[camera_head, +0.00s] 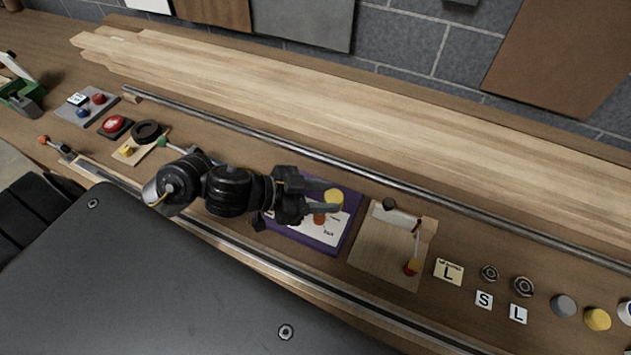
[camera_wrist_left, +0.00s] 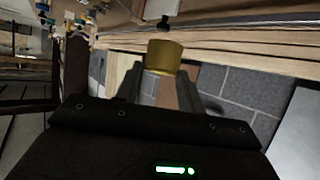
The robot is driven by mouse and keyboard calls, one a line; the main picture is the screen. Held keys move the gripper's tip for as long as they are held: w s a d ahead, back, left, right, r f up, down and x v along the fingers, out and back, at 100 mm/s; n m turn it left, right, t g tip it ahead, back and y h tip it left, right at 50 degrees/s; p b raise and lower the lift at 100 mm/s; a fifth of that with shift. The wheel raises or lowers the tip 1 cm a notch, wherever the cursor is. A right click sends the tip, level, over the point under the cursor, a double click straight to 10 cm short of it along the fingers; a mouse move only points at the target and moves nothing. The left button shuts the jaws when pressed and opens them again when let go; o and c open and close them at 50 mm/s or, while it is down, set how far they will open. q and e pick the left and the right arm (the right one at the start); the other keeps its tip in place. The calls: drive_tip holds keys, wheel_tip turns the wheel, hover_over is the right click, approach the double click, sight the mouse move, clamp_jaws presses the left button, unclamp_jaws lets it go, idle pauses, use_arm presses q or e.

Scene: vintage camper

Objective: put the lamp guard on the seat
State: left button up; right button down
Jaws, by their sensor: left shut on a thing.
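My left gripper (camera_head: 328,204) reaches in from the left and is shut on a small yellow cap, which I take to be the lamp guard (camera_head: 334,196). In the left wrist view the lamp guard (camera_wrist_left: 164,57) is a brass-yellow cylinder between the two fingers. It is above a purple-edged board (camera_head: 345,236) with a white panel and some lettering. An orange round part (camera_head: 319,219) shows on that board, just below the fingers; I cannot tell for sure whether it is the seat. The gripper hides the board's left part. My right gripper is not in view.
A wooden board with a small lever (camera_head: 388,245) stands right of the purple board. Letter tiles (camera_head: 449,271), nuts (camera_head: 523,286) and round caps (camera_head: 597,319) lie farther right. A metal rail (camera_head: 300,165) runs behind. A red button (camera_head: 115,123) and small boards are at left.

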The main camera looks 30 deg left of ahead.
use_arm(q)
drive_tip(key=w+a+f+b, duration=0.2)
drive_tip(key=w+f, duration=0.1)
drive_tip(key=w+a+f+b, duration=0.2)
drive_tip(key=w+a+b, duration=0.1)
drive_tip(key=w+a+f+b, duration=0.2)
drive_tip(key=w+a+f, duration=0.1)
drive_tip(key=shift+w+a+f+b, duration=0.15)
drive_tip(key=shift+w+f+b, duration=0.1)
drive_tip(key=shift+f+b, duration=0.1)
drive_tip(key=shift+w+a+f, duration=0.15)
drive_tip(key=shift+w+f, duration=0.15)
wheel_tip(320, 180, down, 3)
drive_tip(key=shift+w+a, duration=0.1)
drive_tip(key=shift+f, duration=0.3)
drive_tip(key=shift+f, duration=0.1)
drive_tip(key=o, duration=1)
drive_tip(key=shift+c, duration=0.2)
